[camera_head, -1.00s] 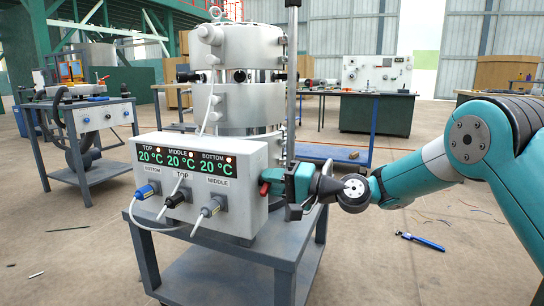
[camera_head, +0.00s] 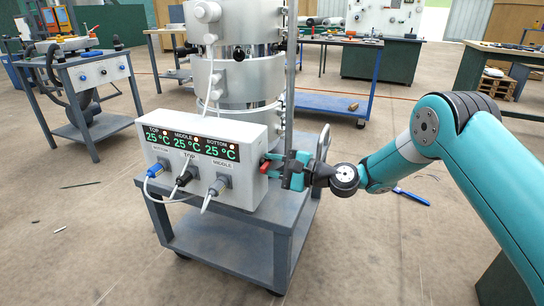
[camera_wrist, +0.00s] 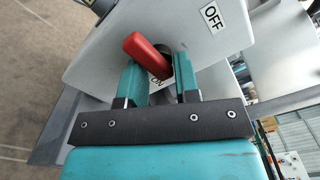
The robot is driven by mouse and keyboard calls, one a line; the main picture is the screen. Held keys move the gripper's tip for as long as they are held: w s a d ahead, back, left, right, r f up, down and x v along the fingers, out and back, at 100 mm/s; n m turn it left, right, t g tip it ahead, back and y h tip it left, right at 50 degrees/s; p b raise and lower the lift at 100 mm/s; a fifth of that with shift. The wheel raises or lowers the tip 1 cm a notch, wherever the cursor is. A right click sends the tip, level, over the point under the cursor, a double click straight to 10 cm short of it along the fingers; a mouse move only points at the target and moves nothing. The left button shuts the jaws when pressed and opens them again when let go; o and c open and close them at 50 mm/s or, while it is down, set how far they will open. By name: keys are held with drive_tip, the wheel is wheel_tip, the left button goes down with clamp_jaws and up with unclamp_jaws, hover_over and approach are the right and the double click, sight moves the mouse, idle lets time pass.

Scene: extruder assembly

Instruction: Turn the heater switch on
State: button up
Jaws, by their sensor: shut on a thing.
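The grey control box (camera_head: 196,163) stands on a cart, its displays for top, middle and bottom each reading 25 °C. The red heater switch (camera_head: 264,168) is on its right side. In the wrist view the red switch handle (camera_wrist: 147,51) lies at the fingertips, with an OFF label (camera_wrist: 212,17) above right and an ON label (camera_wrist: 158,81) between the fingers. My gripper (camera_head: 273,167) is at the box's right side. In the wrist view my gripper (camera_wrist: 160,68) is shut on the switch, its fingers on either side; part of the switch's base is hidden.
The cart (camera_head: 222,250) carries the box and a tall metal extruder barrel (camera_head: 240,75) behind it. Several cables plug into the box front. A vertical post (camera_head: 291,80) stands close to my gripper. A blue tool (camera_head: 412,197) lies on the floor beyond my arm.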

drive_tip(key=shift+s+a+r+m, duration=0.1)
drive_tip(key=shift+m, duration=0.2)
drive_tip(key=o, duration=0.8)
drive_tip(key=shift+a, duration=0.1)
drive_tip(key=shift+d, duration=0.2)
drive_tip(key=shift+d, duration=0.3)
drive_tip(key=b+v, duration=1.6)
drive_tip(key=b, duration=1.3)
drive_tip(key=shift+s+d+b, duration=0.15)
drive_tip(key=shift+d+b, duration=0.1)
drive_tip(key=shift+b, duration=0.05)
